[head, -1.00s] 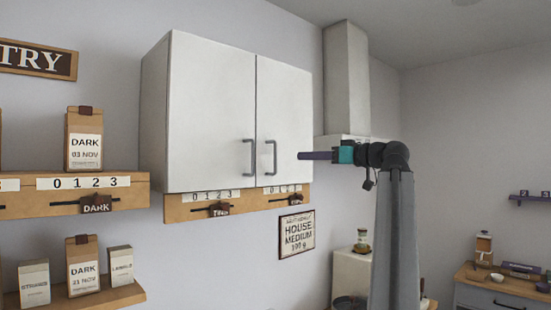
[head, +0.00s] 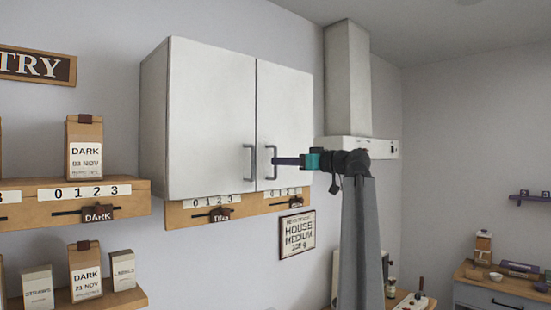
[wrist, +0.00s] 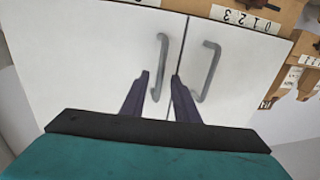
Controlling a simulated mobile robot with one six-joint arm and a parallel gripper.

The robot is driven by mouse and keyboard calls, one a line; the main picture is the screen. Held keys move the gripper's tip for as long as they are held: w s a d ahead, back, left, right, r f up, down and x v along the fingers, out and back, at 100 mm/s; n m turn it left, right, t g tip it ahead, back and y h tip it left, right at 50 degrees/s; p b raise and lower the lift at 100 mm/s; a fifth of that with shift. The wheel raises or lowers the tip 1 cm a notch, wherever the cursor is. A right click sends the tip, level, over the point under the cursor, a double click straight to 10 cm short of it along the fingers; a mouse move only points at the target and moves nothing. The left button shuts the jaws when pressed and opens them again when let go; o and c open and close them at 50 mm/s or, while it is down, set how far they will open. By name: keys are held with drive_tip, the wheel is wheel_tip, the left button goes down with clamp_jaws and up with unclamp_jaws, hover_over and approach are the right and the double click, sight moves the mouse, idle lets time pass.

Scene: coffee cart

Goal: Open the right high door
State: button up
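The white wall cabinet has two shut doors. The right high door (head: 285,110) has a grey bar handle (head: 267,150) near its inner edge. My gripper (head: 276,161) reaches in from the right with its dark fingertips at that handle. In the wrist view, which is turned upside down, my gripper (wrist: 160,76) is open, and the right door's handle (wrist: 162,50) runs between the two fingers. Contact cannot be told. The left door (head: 210,110) and its handle (wrist: 211,62) are beside it, outside the fingers.
A wooden strip with number scales (head: 210,214) runs under the cabinet. A range hood (head: 347,85) stands close on the right, behind my arm. Shelves with coffee bags (head: 84,150) are at the left. A counter (head: 500,294) is at the far right.

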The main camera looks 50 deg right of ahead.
sight(275, 175)
drive_tip(key=shift+w+a+p, duration=0.15)
drive_tip(key=shift+w+p, duration=0.1)
drive_tip(key=shift+w, duration=0.65)
drive_tip(key=shift+w+a+p, duration=0.1)
drive_tip(key=shift+w+p, duration=0.15)
drive_tip(key=shift+w, duration=0.65)
clamp_jaws()
drive_tip(key=shift+a, duration=0.1)
